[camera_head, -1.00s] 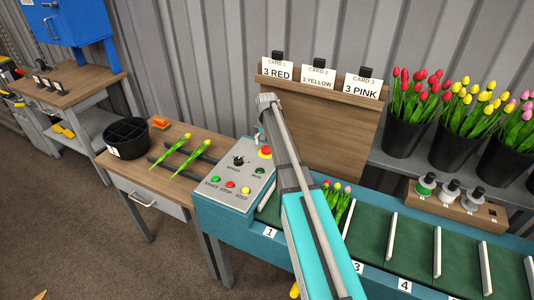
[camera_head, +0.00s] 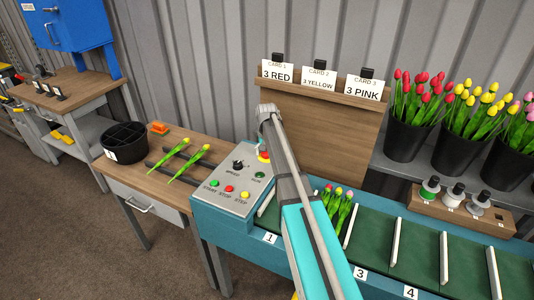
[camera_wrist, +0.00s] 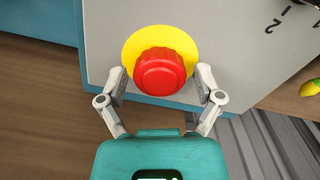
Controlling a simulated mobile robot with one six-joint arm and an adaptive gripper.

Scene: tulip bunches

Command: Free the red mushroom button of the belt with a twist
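The red mushroom button (camera_wrist: 160,72) sits on a yellow round plate (camera_wrist: 134,45) on the grey control panel (camera_wrist: 105,30) in the wrist view. My gripper (camera_wrist: 161,74) is open, with one finger on each side of the button. A gap shows between each finger and the red cap, and nothing is held. In the head view the button (camera_head: 264,156) is partly hidden by my gripper (camera_head: 262,146) and arm, at the back of the panel (camera_head: 232,192).
The panel also carries a black speed knob (camera_head: 237,165) and small green, red and yellow buttons. The green belt (camera_head: 375,240) with white dividers runs right, with tulips lying on it. A wooden table (camera_head: 160,187) with two tulips stands left.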

